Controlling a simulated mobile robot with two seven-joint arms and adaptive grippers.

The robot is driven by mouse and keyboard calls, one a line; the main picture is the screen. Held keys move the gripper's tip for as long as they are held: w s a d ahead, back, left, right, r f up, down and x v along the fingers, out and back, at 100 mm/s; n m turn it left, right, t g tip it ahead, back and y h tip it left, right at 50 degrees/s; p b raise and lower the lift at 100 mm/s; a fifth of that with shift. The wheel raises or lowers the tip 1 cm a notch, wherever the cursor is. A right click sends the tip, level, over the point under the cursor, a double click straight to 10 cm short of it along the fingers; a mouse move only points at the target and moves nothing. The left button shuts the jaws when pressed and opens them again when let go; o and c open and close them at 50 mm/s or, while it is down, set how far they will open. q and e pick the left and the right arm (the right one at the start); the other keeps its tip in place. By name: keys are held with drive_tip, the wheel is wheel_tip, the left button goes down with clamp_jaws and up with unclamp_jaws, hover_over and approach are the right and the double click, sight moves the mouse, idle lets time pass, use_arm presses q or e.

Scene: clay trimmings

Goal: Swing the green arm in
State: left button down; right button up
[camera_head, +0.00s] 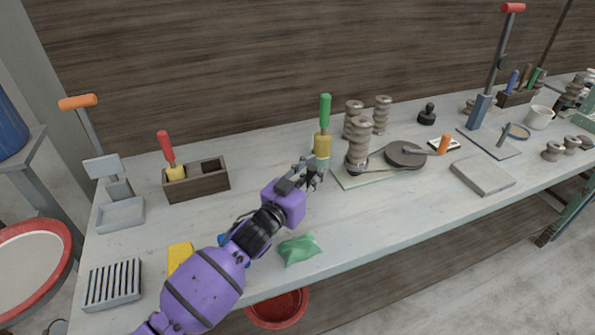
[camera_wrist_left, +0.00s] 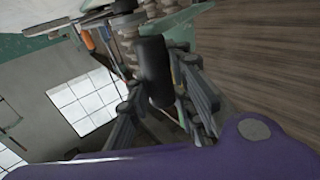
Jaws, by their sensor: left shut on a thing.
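An upright green-handled piece (camera_head: 325,112) with a yellow middle and a pale lower end stands near the centre of the head view. I cannot tell whether it is the green arm. My left gripper (camera_head: 312,174) is at its lower end, shut, and its fingers partly hide that end. In the left wrist view a dark rounded thing (camera_wrist_left: 154,72) shows between the fingers. To the right, a grey disc (camera_head: 405,154) and stacked grey rollers (camera_head: 359,148) stand on a pale green plate (camera_head: 350,182). My right gripper is not in view.
A wooden box (camera_head: 196,183) with a red-handled tool (camera_head: 166,148) stands left. A green cloth-like lump (camera_head: 299,249) and a yellow block (camera_head: 180,257) lie near the front edge. A grey slab (camera_head: 482,176) lies right. The bench between box and plate is mostly clear.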

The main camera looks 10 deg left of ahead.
use_arm(q)
drive_tip(key=shift+s+d+f, duration=0.15)
drive_tip(key=shift+d+f, duration=0.15)
drive_tip(key=shift+d, duration=0.3)
drive_tip(key=shift+f, duration=0.1)
drive_tip(key=c, duration=1.9)
unclamp_jaws()
drive_tip(key=o, duration=0.4)
drive_tip(key=shift+s+r, duration=0.2)
drive_tip(key=shift+c, duration=0.2)
drive_tip(key=shift+w+a, duration=0.1)
drive_tip(key=shift+w, duration=0.05)
drive_tip(key=v, duration=0.7)
drive_tip(key=shift+s, duration=0.25)
drive_tip(key=shift+r, duration=0.1)
